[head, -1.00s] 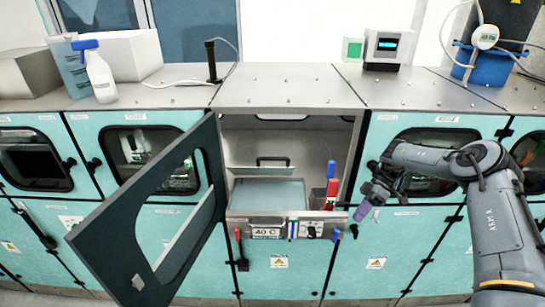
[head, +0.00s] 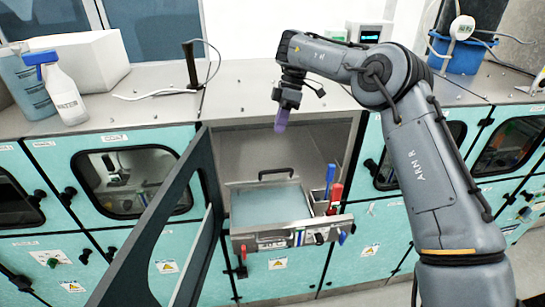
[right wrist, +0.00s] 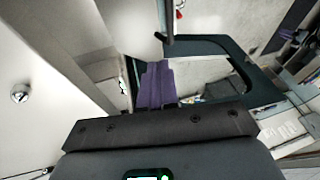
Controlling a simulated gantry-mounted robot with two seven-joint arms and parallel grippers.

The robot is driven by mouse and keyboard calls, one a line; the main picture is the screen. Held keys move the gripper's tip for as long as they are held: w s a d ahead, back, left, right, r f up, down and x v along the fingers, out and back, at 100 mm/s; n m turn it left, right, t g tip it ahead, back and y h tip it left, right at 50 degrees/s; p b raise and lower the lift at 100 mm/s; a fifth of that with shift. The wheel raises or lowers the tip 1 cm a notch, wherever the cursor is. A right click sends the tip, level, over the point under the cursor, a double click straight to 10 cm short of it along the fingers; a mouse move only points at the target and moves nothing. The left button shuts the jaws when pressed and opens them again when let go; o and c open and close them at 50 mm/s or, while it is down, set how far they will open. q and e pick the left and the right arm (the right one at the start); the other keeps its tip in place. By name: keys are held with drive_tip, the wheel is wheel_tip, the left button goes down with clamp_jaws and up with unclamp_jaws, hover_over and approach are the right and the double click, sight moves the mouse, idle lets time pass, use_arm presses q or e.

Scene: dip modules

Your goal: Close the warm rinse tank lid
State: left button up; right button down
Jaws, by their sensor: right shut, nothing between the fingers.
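The warm rinse tank (head: 290,240), marked 40 C on its front in the earlier head view, sits in an open cabinet bay. Its top is uncovered and pale blue-grey liquid (head: 268,205) shows inside. A grey panel with a black bar handle (head: 276,173) stands at the tank's back edge; it looks like the raised lid. My right gripper (head: 282,120), with purple fingers, points down in front of the worktop edge, above and apart from the handle. It is shut and empty. Its fingers also show in the right wrist view (right wrist: 154,85). My left gripper is out of view.
The dark-framed cabinet door (head: 165,215) is swung open on the left of the bay. Red and blue handled tools (head: 333,190) stand at the tank's right side. A spray bottle (head: 62,90) and a black upright post (head: 190,62) are on the worktop.

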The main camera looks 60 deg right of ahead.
drive_tip(key=shift+s+a+p+x, duration=0.1)
drive_tip(key=shift+s+p+x, duration=0.25)
drive_tip(key=shift+x, duration=1.4)
drive_tip(key=shift+s+a+p+x, duration=0.1)
drive_tip(key=shift+s+p+x, duration=0.25)
drive_tip(key=shift+x, duration=1.4)
drive_tip(key=shift+s+a+p+x, duration=0.15)
drive_tip(key=shift+p+x, duration=0.25)
drive_tip(key=shift+x, duration=1.35)
drive_tip(key=shift+s, duration=0.1)
